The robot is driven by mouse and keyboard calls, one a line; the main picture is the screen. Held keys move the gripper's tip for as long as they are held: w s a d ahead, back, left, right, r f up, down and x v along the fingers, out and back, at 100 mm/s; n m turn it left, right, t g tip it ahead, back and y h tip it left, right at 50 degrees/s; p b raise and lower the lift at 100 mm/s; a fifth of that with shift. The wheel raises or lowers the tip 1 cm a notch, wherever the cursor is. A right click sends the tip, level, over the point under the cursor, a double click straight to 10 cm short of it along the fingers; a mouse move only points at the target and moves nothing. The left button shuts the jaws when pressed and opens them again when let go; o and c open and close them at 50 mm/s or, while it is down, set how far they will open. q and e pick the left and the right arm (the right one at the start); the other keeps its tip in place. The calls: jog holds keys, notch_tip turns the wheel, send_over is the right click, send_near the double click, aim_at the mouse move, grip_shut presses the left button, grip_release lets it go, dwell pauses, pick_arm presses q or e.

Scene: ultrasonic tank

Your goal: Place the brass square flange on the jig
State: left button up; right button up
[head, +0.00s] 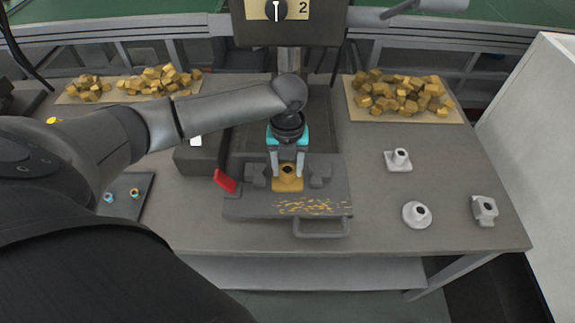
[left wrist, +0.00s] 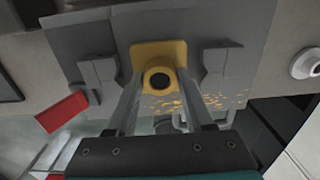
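The brass square flange (head: 288,185) is on or just above the grey jig (head: 245,205), between its two dark upright blocks. The gap under the flange, if any, cannot be made out. In the left wrist view the flange (left wrist: 147,52) shows its square base and round dark bore between the jig blocks (left wrist: 100,75). My left gripper (head: 287,168) points down from above, its two fingers on either side of the flange's round hub and seemingly closed against it. The fingers also show in the left wrist view (left wrist: 160,85). My right gripper is not in view.
A red lever (head: 225,181) sticks up at the jig's left. Grey parts, a square flange (head: 398,160), round flange (head: 416,214) and block (head: 484,210), stand right. Brass piles (head: 400,95) lie behind.

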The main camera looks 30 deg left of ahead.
aim_at(288, 170)
pick_arm(q)
jog(key=o, duration=0.4)
jog(key=shift+c, duration=0.2)
notch_tip(288, 170, up, 12)
jog(key=p, duration=0.1)
jog(key=shift+r+p, duration=0.2)
jog(key=shift+p, duration=0.1)
